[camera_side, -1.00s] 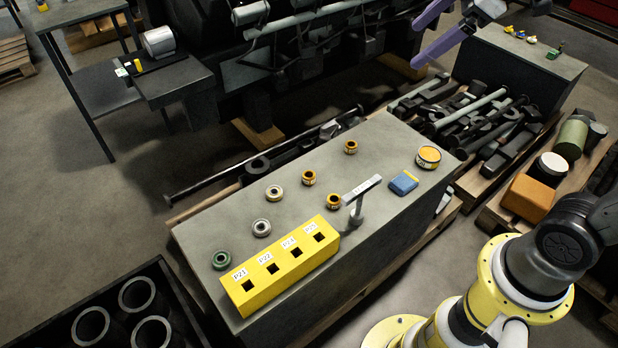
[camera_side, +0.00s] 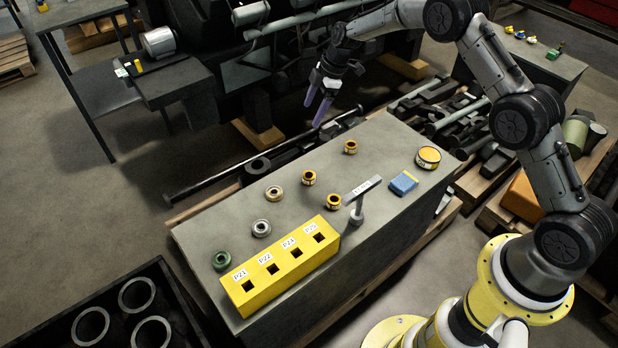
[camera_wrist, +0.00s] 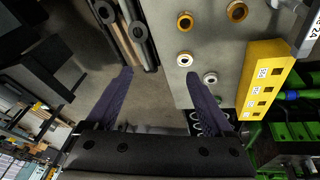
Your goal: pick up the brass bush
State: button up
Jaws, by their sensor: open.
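Several ring-shaped bushes stand on the grey bench top. Three are yellow-orange: a far bush (camera_side: 350,147), a middle bush (camera_side: 309,177) and one bush (camera_side: 333,201) beside the yellow block. A pale, brassy bush (camera_side: 274,193) is left of them, then a silver bush (camera_side: 261,227) and a green bush (camera_side: 221,260). I cannot tell for sure which is the brass one. My gripper (camera_side: 315,106) has purple fingers, open and empty, above the bench's far edge. In the wrist view, its fingers (camera_wrist: 160,76) are apart, with the pale bush (camera_wrist: 184,59) near the right fingertip.
A yellow block (camera_side: 283,268) with labelled square holes lies along the bench's front edge. A T-shaped sign on a post (camera_side: 357,201), a blue box (camera_side: 403,183) and a yellow-rimmed tin (camera_side: 428,158) stand further right. Bars and dark parts lie behind the bench.

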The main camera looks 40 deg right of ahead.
jog(key=g, duration=0.1)
send_near(310, 174)
jog(key=f, duration=0.1)
jog(key=w+f, duration=0.1)
jog(key=shift+w+a+f, duration=0.15)
jog(key=shift+a+f, duration=0.25)
jog(key=x, duration=0.5)
jog(key=shift+s+f, duration=0.1)
jog(key=shift+s, duration=0.4)
jog(key=shift+w+a+f, duration=0.1)
jog(key=shift+a+f, duration=0.05)
jog(key=shift+f, duration=0.4)
jog(key=shift+m, duration=0.3)
jog(key=shift+c, duration=0.2)
jog(key=shift+r, duration=0.1)
grip_shut()
